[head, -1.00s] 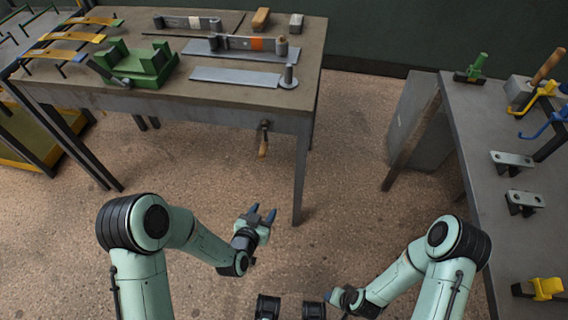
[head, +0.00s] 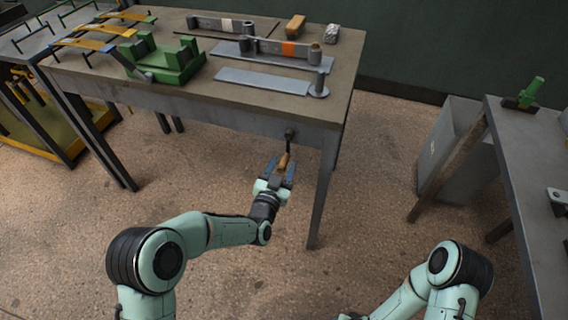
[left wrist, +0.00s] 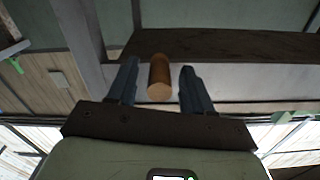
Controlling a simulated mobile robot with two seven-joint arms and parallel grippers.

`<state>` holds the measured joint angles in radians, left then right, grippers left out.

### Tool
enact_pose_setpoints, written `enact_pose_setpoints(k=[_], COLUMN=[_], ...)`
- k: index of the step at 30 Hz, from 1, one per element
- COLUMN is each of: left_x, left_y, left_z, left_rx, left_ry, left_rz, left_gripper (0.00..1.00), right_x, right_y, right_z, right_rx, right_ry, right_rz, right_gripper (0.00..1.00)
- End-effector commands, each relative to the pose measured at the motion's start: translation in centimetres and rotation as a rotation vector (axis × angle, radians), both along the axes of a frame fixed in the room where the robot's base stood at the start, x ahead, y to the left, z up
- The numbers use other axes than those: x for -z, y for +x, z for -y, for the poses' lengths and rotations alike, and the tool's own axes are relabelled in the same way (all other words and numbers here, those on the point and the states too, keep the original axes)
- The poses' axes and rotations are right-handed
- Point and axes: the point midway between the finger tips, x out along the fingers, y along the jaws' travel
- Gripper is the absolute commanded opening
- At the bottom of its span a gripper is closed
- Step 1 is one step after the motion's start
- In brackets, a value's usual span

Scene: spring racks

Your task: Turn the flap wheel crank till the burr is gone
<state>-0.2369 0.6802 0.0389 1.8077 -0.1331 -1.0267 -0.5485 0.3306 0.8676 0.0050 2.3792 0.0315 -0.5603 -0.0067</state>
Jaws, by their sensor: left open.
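The crank hangs on the front edge of the workbench, with a dark arm (head: 289,140) and a wooden handle (head: 284,161) pointing down. My left gripper (head: 280,172) is open just below it, its two fingers on either side of the handle. In the left wrist view the wooden handle (left wrist: 159,78) stands between the open fingers (left wrist: 158,84), with a gap on both sides. The flap wheel and burr cannot be made out. My right gripper is out of the head view at the bottom.
A bench leg (head: 322,190) stands right of my left gripper. A grey bin (head: 455,150) and another table (head: 515,150) are at right.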

Motion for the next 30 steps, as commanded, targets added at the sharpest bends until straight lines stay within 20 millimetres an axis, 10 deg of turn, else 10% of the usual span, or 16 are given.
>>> enact_pose_setpoints(k=[15, 21, 30], left_x=[0.0, 0.0, 0.0], left_y=[1.9, 1.9, 1.9], left_z=[0.7, 0.6, 0.9], left_rx=[0.001, 0.001, 0.002], left_ry=[0.000, 0.000, 0.013], left_rz=[-0.001, -0.001, 0.003], left_gripper=[0.51, 0.00, 0.00], right_x=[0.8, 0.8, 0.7], right_y=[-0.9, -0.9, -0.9], right_z=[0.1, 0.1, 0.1], right_rx=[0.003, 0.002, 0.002], right_ry=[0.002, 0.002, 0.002], right_rz=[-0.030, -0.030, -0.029], right_gripper=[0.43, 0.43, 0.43])
